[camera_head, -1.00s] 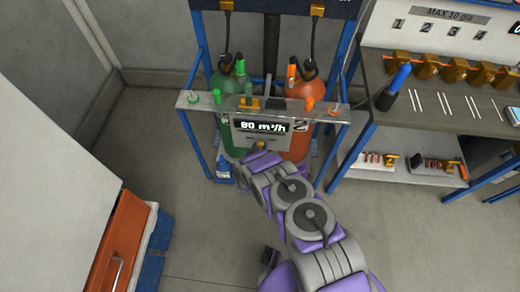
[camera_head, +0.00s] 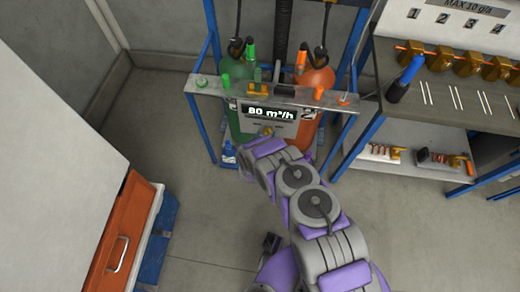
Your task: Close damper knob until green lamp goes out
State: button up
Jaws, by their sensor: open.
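A grey panel with a display (camera_head: 270,112) reading 80 m³/h stands in front of the gas cylinders. A small brass-coloured round part (camera_head: 268,130), perhaps the damper knob, shows just below the display. My gripper (camera_head: 262,141) is at the arm's far end, in front of the panel, close to the brass part. Its fingers are largely hidden by my arm, and contact cannot be told.
A green cylinder (camera_head: 240,101) and an orange cylinder (camera_head: 312,84) stand in a blue frame. At right is a workbench (camera_head: 456,119) with brass valves and a blue-tipped tool (camera_head: 405,78). Open floor lies between.

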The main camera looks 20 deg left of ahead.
jog(key=p+v, duration=0.4)
jog(key=v, duration=1.1)
jog(key=shift+s, duration=0.3)
jog(key=shift+d, duration=0.1)
